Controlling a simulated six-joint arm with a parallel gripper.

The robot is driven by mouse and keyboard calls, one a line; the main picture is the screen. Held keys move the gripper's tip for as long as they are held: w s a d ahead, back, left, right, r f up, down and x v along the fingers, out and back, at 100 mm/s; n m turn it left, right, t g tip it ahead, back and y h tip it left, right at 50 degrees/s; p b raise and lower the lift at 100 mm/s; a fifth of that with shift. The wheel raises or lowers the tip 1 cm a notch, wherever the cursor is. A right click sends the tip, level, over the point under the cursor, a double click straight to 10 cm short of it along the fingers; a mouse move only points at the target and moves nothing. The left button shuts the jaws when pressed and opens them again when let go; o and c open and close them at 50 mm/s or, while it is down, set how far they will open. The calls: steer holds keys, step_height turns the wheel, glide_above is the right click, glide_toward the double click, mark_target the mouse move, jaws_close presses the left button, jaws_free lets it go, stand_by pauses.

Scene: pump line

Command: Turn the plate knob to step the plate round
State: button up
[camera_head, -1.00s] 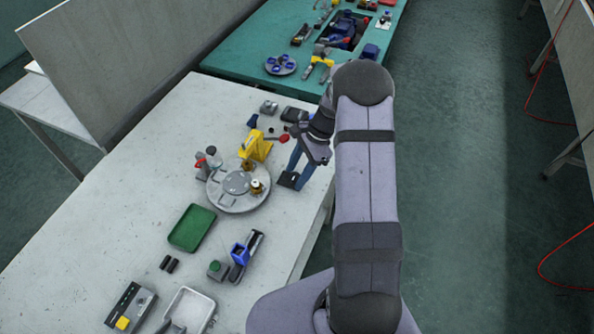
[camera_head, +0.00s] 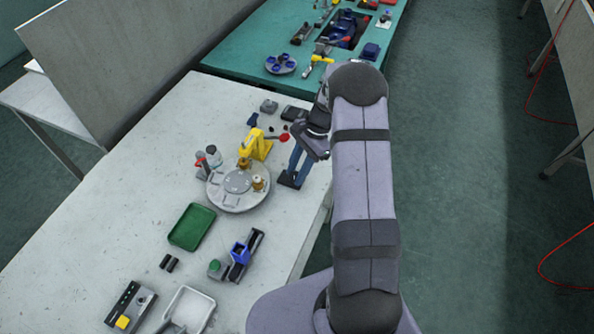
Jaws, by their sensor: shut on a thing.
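The round grey plate (camera_head: 237,203) lies on the white table, with two brass-coloured pieces (camera_head: 259,183) on it, one at its right and one at its top edge by the press. A yellow press (camera_head: 257,145) with a red-ended lever (camera_head: 284,137) stands behind it. My gripper (camera_head: 290,178) points down just right of the plate, its blue fingers close together at a low black block (camera_head: 285,183). It is shut on the plate knob, which the fingers hide.
A grey bottle (camera_head: 213,155) and a red-topped part (camera_head: 202,164) stand at the plate's left. A green tray (camera_head: 192,227), a blue-and-grey fixture (camera_head: 239,253), a pale tray (camera_head: 187,311) and a control box (camera_head: 130,307) lie in front. The table's left side is clear.

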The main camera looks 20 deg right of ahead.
steer(key=n, duration=0.2)
steer(key=n+g, duration=0.1)
steer(key=n, duration=0.1)
steer(key=shift+w+a+n+h, duration=0.1)
steer(key=shift+w+n+h, duration=0.1)
steer(key=shift+n+h, duration=0.15)
steer(key=n+g+h+b, duration=0.1)
steer(key=n, duration=0.2)
steer(key=shift+w+a+n, duration=0.1)
steer(key=shift+n, duration=0.15)
steer(key=n, duration=0.2)
steer(key=n+g+h, duration=0.1)
steer(key=n, duration=0.1)
steer(key=shift+a+h, duration=0.1)
steer(key=shift+h, duration=0.15)
steer(key=shift+a+n+h, duration=0.1)
steer(key=shift+n+h, duration=0.5)
steer(key=shift+n, duration=1.1)
steer(key=o, duration=1.1)
steer(key=shift+c, duration=0.2)
steer(key=shift+w+r+b, duration=0.1)
steer(key=shift+r+b, duration=0.05)
steer(key=shift+b, duration=0.15)
